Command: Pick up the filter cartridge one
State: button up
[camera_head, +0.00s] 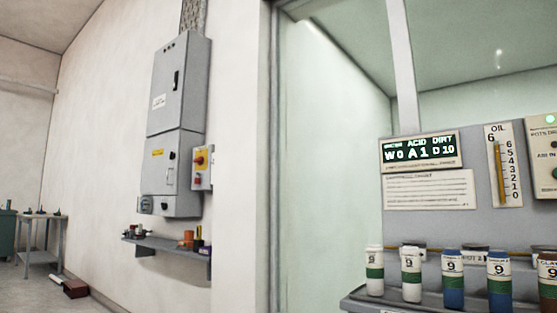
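Several upright cartridges stand in a row on a grey shelf (353,303) at the lower right. From the left come a white cartridge with a green band (375,284), a second white one (411,287), a blue one (453,289), another blue one (499,293) with a green band, and a brown one (547,298) cut by the right edge. Their labels show a large 9. I cannot tell which is filter cartridge one. My gripper is not in view.
A grey panel behind the cartridges carries a lit display (420,150) and an oil gauge (503,165). A grey electrical cabinet (180,85) hangs on the left wall above a small shelf (165,245) with small items. A table (43,218) stands far left.

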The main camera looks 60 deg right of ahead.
aim_at(374, 267)
jog(key=z, duration=2.95)
